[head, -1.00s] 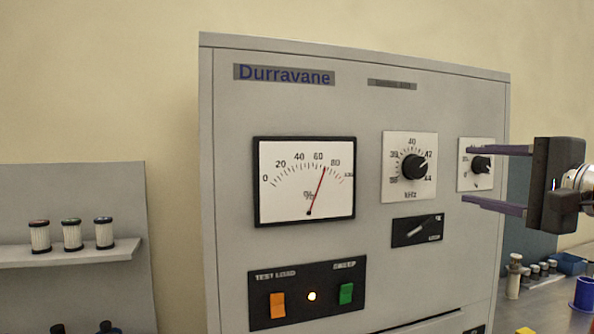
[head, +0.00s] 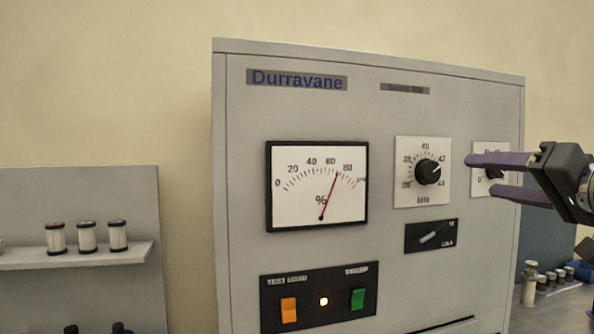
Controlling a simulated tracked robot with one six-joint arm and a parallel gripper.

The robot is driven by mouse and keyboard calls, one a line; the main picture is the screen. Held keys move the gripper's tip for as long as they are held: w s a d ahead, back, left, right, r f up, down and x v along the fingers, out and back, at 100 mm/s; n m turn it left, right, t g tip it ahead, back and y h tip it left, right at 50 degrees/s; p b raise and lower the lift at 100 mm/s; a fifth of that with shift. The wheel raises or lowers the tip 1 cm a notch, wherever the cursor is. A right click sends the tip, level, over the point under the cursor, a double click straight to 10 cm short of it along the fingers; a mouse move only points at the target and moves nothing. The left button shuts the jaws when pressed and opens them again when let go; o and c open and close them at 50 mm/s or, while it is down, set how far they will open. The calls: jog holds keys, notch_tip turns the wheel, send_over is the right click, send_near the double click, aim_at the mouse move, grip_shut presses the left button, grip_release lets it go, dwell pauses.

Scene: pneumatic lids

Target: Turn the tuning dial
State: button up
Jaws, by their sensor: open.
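The tuning dial appears to be the black knob (head: 427,171) on a white kHz scale plate at the upper right of the grey cabinet front. Its white pointer mark points up and to the right. My gripper (head: 478,176) is at the right of the view, its two purple fingers spread apart and pointing left. The fingertips are to the right of the kHz knob in the picture, with nothing between them touching it. A second knob (head: 494,174) on a smaller plate is partly hidden behind the fingers.
The cabinet (head: 240,220) also bears a needle meter (head: 317,187) reading between 60 and 100, a black selector switch (head: 431,236), and an orange rocker (head: 289,309) and green rocker (head: 358,298) beside a lit lamp (head: 323,301). A shelf (head: 80,257) with small jars stands left.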

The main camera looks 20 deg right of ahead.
aim_at(434, 171)
jog(key=shift+w, duration=0.15)
jog(key=shift+w+d, duration=0.25)
jog(key=shift+w, duration=2)
jog(key=shift+w+d, duration=0.3)
jog(key=shift+w, duration=1.95)
jog(key=shift+w+d, duration=0.25)
jog(key=shift+w, duration=2)
jog(key=shift+c, duration=0.5)
jog(key=c, duration=0.9)
